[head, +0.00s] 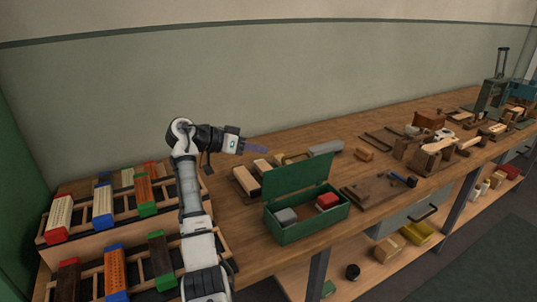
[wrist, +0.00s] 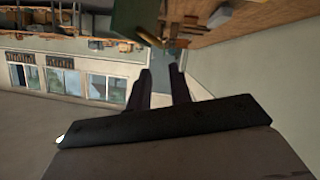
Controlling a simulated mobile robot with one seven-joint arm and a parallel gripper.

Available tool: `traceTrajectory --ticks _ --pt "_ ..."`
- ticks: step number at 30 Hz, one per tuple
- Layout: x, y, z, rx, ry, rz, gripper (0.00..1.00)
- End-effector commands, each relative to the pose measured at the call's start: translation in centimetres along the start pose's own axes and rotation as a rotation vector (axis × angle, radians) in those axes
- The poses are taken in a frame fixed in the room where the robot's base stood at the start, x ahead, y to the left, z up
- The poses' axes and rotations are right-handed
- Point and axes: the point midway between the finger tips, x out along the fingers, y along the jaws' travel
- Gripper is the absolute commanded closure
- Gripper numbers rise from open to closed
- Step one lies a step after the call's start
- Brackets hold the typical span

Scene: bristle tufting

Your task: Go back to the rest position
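My arm (head: 196,215) rises from the bottom of the head view and bends right at the elbow. My gripper (head: 262,149) points right, in front of the wall and above the back of the workbench. In the wrist view my gripper (wrist: 161,75) shows two dark fingers spread apart with a gap between them. Nothing is seen held in it. The wrist picture looks turned over, with the bench along the top.
The workbench (head: 228,210) runs along the wall. A rack of brush blocks with coloured ends (head: 102,206) stands at left. A green open box (head: 311,227) with its lid up stands below and right of my gripper. Wooden blocks (head: 262,166) lie behind the box. Windows (wrist: 63,81) show in the wrist view.

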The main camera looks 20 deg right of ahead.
Motion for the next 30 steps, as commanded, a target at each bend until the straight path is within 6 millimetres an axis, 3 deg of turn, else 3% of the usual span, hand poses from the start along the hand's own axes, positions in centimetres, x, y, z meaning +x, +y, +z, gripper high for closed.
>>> traceTrajectory --ticks 16,19,23,27,30 --pt "-0.5 0.0 0.0 0.0 0.0 0.0 0.79" --pt "-1.9 -0.9 -0.1 -0.009 0.037 -0.058 0.79" --pt "-7.5 -4.0 -0.6 -0.038 0.175 -0.275 0.79" --pt "-17.5 -7.0 -0.8 -0.059 0.39 -0.597 0.79" --pt "-25.2 -7.5 -0.4 -0.056 0.54 -0.811 0.79"
